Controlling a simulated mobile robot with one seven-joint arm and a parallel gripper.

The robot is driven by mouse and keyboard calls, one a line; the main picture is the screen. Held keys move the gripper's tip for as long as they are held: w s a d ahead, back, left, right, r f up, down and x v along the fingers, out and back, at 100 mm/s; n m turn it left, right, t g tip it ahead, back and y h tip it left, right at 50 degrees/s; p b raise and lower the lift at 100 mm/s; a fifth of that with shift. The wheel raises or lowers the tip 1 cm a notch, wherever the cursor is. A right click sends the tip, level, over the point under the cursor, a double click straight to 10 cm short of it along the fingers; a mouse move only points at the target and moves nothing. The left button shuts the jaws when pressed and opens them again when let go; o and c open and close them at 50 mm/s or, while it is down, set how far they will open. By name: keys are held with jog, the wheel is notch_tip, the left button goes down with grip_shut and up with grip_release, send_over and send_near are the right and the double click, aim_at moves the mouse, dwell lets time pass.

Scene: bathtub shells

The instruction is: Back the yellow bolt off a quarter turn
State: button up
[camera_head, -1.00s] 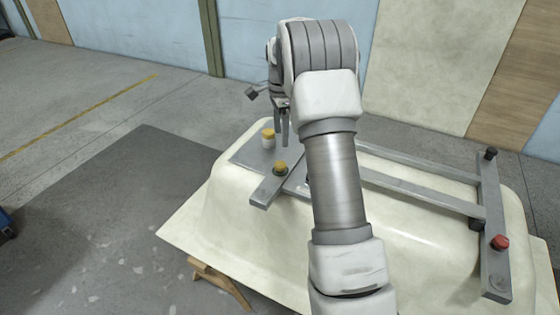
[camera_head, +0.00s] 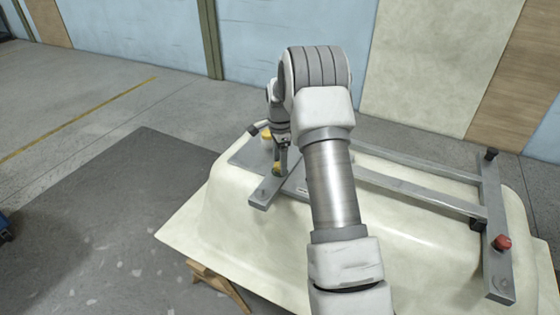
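The yellow bolt (camera_head: 276,169) sits on the left end of a grey metal bar, on the frame that lies over the bathtub shell (camera_head: 215,215). Only a small part of its yellow head shows. My gripper (camera_head: 281,170) points down with its fingers at the bolt head, which is partly hidden behind them. I cannot tell whether the fingers are closed on the bolt or only around it.
Open floor lies left of the shell.

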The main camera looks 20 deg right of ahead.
grip_shut()
jog(key=shift+n, duration=0.3)
jog(key=n, duration=0.3)
jog(key=shift+p, duration=0.3)
jog(key=n, duration=0.5)
jog(key=n+p, duration=0.1)
jog(key=n, duration=0.3)
jog(key=shift+n, duration=2.4)
jog(key=shift+w, duration=0.1)
